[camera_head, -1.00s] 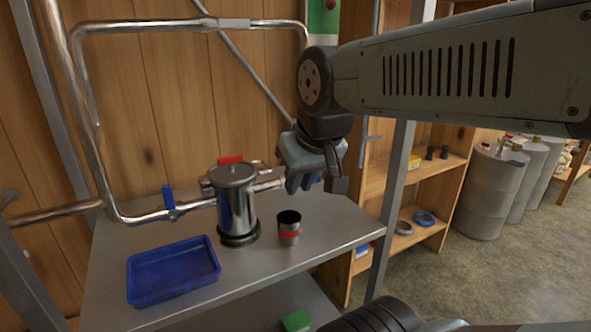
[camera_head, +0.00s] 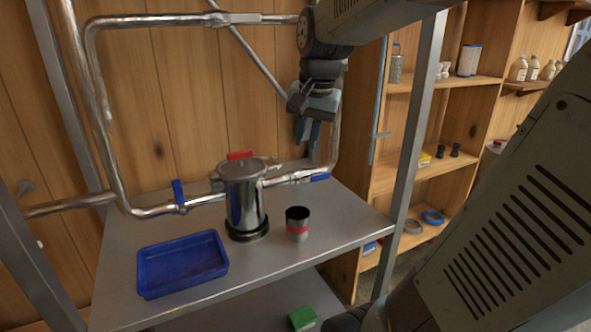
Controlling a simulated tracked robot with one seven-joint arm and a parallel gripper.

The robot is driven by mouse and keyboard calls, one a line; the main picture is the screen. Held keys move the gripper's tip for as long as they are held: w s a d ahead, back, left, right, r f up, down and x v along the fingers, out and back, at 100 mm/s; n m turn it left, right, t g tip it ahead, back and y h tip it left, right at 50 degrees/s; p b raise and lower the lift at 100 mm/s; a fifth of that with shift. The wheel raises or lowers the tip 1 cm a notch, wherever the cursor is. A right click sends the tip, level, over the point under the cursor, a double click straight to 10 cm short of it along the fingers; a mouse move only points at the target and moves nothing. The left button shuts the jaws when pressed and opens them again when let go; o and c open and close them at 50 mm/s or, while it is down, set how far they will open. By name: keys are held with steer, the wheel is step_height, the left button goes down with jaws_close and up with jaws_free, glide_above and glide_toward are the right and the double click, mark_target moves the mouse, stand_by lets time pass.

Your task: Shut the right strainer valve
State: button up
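The strainer (camera_head: 243,197) is a steel pot with a red handle on its lid, standing on the metal bench. The right valve's blue handle (camera_head: 320,178) is on the pipe to the right of the strainer and lies along the pipe. The left valve's blue handle (camera_head: 178,192) stands up across the pipe. My gripper (camera_head: 307,138) hangs fingers down above the right valve, clear of its handle. Nothing shows between its fingers, but how far apart they are is unclear.
A blue tray (camera_head: 182,264) and a dark cup with a red band (camera_head: 297,224) sit on the bench (camera_head: 345,215). A steel post (camera_head: 408,150) rises at the bench's right. A pipe loop (camera_head: 165,20) runs along the wooden wall. Shelves stand to the right.

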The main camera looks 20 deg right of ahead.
steer(key=w+d+f+m+g, duration=0.1)
steer(key=w+d+m+g, duration=0.1)
steer(key=w+d+m, duration=0.45)
steer(key=m+g, duration=0.1)
steer(key=m, duration=0.3)
glide_toward(321, 174)
step_height(321, 174, down, 9)
steer(key=shift+w+r, duration=0.1)
steer(key=shift+c, duration=0.4)
jaws_close()
stand_by(0.8)
